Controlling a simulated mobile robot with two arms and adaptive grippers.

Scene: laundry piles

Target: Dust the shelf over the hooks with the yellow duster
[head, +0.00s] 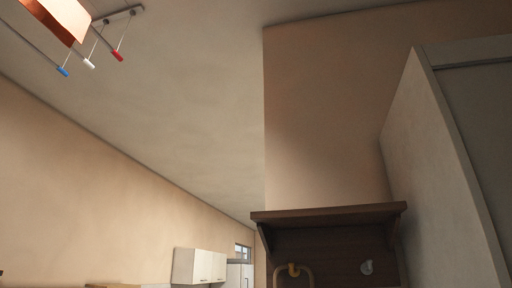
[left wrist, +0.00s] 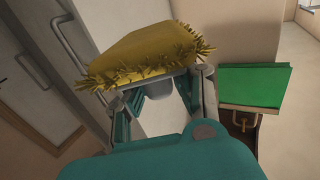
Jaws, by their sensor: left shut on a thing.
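The yellow duster (left wrist: 150,52), with a fringed edge, is held in my left gripper (left wrist: 158,84), shut on it, in the left wrist view. The dark wooden shelf (head: 330,214) is low at right in the head view, seen from below, with hooks (head: 366,267) on the board under it. In the left wrist view the shelf (left wrist: 250,108) is at right, apart from the duster, with a flat green surface (left wrist: 252,84) at its top and a hook below. Neither gripper shows in the head view; my right gripper is in no view.
A tall pale cabinet (head: 440,170) stands close at the right of the shelf. White wall cupboards (head: 199,266) are far back. A ceiling lamp (head: 62,18) and a rail with small coloured pieces hang at top left. The wall above the shelf is bare.

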